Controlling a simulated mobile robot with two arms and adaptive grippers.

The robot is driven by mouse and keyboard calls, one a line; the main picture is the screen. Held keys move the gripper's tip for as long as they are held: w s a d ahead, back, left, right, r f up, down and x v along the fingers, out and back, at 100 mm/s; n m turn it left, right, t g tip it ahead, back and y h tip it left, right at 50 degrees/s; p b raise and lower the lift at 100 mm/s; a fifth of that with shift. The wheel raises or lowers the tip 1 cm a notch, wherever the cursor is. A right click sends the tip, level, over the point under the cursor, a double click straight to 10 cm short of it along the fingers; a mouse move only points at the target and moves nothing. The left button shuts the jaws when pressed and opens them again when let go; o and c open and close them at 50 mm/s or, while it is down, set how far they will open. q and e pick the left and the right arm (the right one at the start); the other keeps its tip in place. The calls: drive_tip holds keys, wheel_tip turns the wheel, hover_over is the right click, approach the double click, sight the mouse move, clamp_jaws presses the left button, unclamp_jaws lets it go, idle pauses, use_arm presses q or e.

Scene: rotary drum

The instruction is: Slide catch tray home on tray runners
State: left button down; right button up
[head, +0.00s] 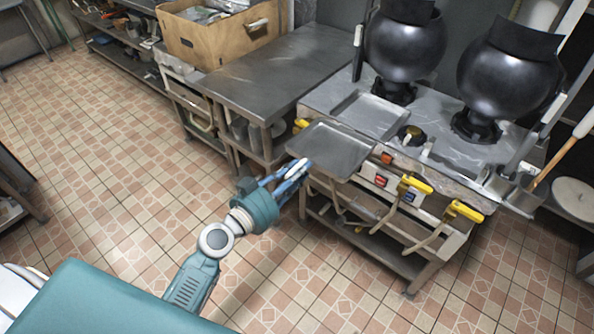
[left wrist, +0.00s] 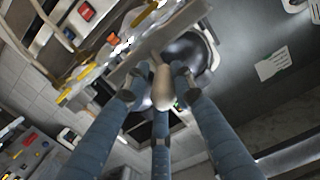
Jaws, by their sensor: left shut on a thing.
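The catch tray (head: 332,149) is a flat grey metal tray with a raised rim, in the head view. It juts out past the front left edge of the stove counter. My left gripper (head: 298,172) is at the tray's near left corner, shut on it. In the left wrist view the blue fingers (left wrist: 162,92) close around a pale rounded piece, whose link to the tray I cannot make out. The tray runners cannot be told apart in either view. My right gripper is not in view.
Two black drums (head: 404,45) stand on the counter behind a second flat metal panel (head: 370,115). Yellow-handled levers (head: 416,184) stick out from the stove front to the right. A steel table (head: 268,75) with a cardboard box (head: 222,35) stands left. Tiled floor in front is clear.

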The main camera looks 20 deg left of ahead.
sight(319, 161)
use_arm(q)
drive_tip(key=shift+w+a, duration=0.15)
drive_tip(key=shift+f+b, duration=0.1)
drive_tip(key=shift+b, duration=0.35)
drive_tip(key=shift+w, duration=0.1)
drive_tip(key=shift+w+d, duration=0.3)
drive_tip(key=shift+w, duration=0.35)
drive_tip(key=shift+b+x, duration=0.3)
drive_tip(key=shift+x, duration=3.45)
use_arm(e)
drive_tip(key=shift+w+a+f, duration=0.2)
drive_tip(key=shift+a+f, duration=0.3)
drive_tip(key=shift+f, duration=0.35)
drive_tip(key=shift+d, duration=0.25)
use_arm(q)
drive_tip(key=shift+f+b, duration=0.2)
drive_tip(key=shift+b, duration=0.25)
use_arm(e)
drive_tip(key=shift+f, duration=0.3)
use_arm(q)
drive_tip(key=shift+w, duration=0.1)
